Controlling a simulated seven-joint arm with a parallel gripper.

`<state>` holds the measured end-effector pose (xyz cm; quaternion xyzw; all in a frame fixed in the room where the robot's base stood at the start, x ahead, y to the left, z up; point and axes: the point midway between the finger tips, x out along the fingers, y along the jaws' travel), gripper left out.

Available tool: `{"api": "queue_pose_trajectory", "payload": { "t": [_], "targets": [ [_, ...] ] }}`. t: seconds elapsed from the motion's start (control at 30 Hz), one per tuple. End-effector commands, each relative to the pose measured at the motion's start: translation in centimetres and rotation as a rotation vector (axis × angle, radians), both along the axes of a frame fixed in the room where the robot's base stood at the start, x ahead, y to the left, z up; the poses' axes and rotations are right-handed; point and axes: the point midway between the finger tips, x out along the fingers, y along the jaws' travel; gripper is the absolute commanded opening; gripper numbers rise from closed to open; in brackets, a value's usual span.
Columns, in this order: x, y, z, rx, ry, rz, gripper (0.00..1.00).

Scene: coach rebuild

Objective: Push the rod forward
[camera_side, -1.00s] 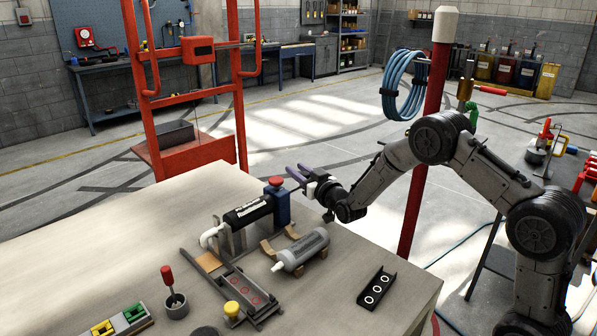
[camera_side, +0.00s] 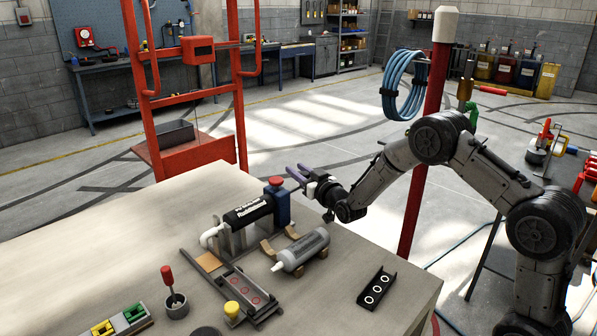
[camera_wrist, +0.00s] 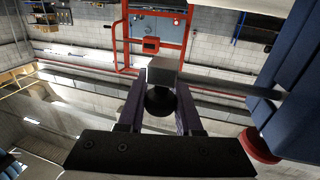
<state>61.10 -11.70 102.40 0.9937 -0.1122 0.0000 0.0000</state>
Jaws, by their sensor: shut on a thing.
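The rod (camera_wrist: 220,86) is a grey bar in the wrist view. It runs from a blue housing (camera_wrist: 292,95) at the right to a grey block (camera_wrist: 163,72) in the middle, with a dark round knob (camera_wrist: 160,101) in front of the block. My gripper (camera_wrist: 160,82) has its purple fingers on both sides of the block and knob and is shut on this rod end. In the side view my gripper (camera_side: 293,173) is just right of the blue housing (camera_side: 276,207) with its red cap (camera_side: 276,181). The rod is too small to make out there.
A black labelled cylinder (camera_side: 248,212) adjoins the housing. A grey cartridge (camera_side: 302,250) lies on a wooden cradle in front. A black tray with rings (camera_side: 377,287) lies near the table's (camera_side: 95,230) right edge. A red post (camera_side: 425,150) stands behind my arm.

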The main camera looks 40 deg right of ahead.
Motion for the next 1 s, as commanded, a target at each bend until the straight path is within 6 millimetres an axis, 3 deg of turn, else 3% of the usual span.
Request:
{"api": "queue_pose_trajectory", "payload": {
  "t": [0.47, 0.73, 1.0],
  "targets": [
    [0.0, 0.1, 0.0, 0.000, 0.001, 0.000, 0.00],
    [0.0, 3.7, -0.1, 0.000, 0.001, 0.003, 0.00],
    [0.0, 4.2, -0.1, -0.001, 0.001, 0.005, 0.00]
  ]
}}
